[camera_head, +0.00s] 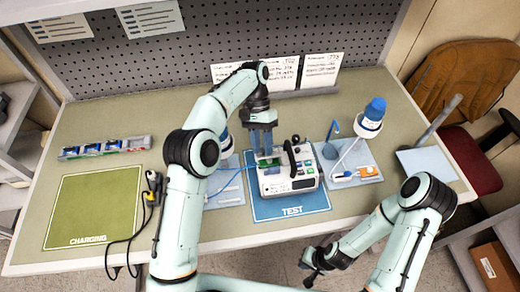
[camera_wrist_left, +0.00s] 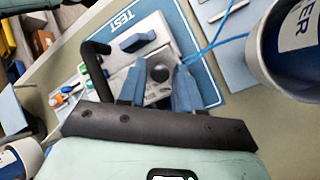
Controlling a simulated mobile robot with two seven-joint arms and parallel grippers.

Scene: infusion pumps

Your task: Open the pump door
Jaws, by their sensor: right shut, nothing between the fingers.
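The infusion pump (camera_head: 290,183), a light grey box with a black handle and a green display, stands on the blue TEST mat (camera_head: 290,209). In the left wrist view the pump (camera_wrist_left: 158,88) shows a round black part between my fingers. My left gripper (camera_head: 264,150) points down over the pump's left part, fingers apart. In the left wrist view its blue fingers (camera_wrist_left: 157,88) show a gap; I cannot tell whether they touch the pump. The pump door cannot be made out clearly. My right gripper (camera_head: 310,270) is shut and empty, beyond the table's front edge.
A green CHARGING mat (camera_head: 92,212) lies at left, with a tray of small parts (camera_head: 105,148) behind it. Blue tubing runs left of the pump. A pegboard closes the back.

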